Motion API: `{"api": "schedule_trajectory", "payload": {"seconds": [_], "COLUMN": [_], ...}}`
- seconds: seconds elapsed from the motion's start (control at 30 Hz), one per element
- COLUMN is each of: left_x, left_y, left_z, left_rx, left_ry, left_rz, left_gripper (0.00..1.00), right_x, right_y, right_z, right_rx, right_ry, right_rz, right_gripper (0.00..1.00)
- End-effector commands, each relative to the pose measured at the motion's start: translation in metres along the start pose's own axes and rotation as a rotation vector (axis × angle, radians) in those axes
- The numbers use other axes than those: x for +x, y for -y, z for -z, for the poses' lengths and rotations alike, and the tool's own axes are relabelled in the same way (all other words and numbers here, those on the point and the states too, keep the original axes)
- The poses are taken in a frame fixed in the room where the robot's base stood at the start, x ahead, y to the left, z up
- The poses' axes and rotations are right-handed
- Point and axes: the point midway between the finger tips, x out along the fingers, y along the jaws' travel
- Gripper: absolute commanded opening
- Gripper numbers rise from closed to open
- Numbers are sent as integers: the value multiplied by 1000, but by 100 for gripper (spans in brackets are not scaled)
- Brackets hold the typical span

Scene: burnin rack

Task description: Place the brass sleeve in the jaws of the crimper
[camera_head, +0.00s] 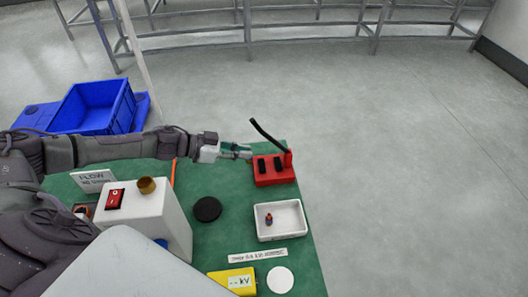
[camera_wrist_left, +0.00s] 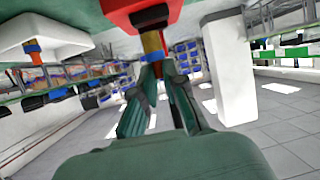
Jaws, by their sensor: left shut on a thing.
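The red crimper (camera_head: 274,176) stands at the far right corner of the green bench, with two black jaw blocks on it and a raised black lever. My left gripper (camera_head: 247,152) is at its left side. In the left wrist view, the left gripper (camera_wrist_left: 157,68) is shut on the brass sleeve (camera_wrist_left: 152,42), a small yellow cylinder with a blue part near the fingertips. The sleeve's far end meets the red crimper (camera_wrist_left: 150,10) at a black block in the picture. I cannot tell whether it sits inside the jaws. My right gripper is not in view.
A white tray (camera_head: 262,236) holds a small orange-and-blue part (camera_head: 268,219). A black disc (camera_head: 207,209), a white box (camera_head: 165,215) with a brass cup (camera_head: 147,185), and a yellow meter (camera_head: 232,282) share the bench. A blue crate (camera_head: 92,105) stands behind at left.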

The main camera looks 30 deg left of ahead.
Motion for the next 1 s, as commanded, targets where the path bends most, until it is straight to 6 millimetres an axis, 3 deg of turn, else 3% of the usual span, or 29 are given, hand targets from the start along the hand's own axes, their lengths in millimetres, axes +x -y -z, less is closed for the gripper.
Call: {"api": "schedule_trajectory", "payload": {"seconds": [0.03,0.1,0.3,0.47,0.7,1.0], "left_x": [13,28,54,61,71,72], "left_y": [0,0,0,0,0,0], "left_z": [12,18,24,17,-9,-11], "left_rx": [2,2,0,-3,-3,-1], "left_ry": [-7,-6,-1,1,0,0], "left_rz": [-3,-2,0,-1,0,0], "left_gripper": [0,0,0,0,0,0], "right_x": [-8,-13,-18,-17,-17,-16], "right_y": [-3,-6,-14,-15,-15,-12], "right_z": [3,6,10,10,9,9], "right_rx": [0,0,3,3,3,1], "right_ry": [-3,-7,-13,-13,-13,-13], "right_rz": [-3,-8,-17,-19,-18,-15], "right_gripper": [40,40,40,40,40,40]}}
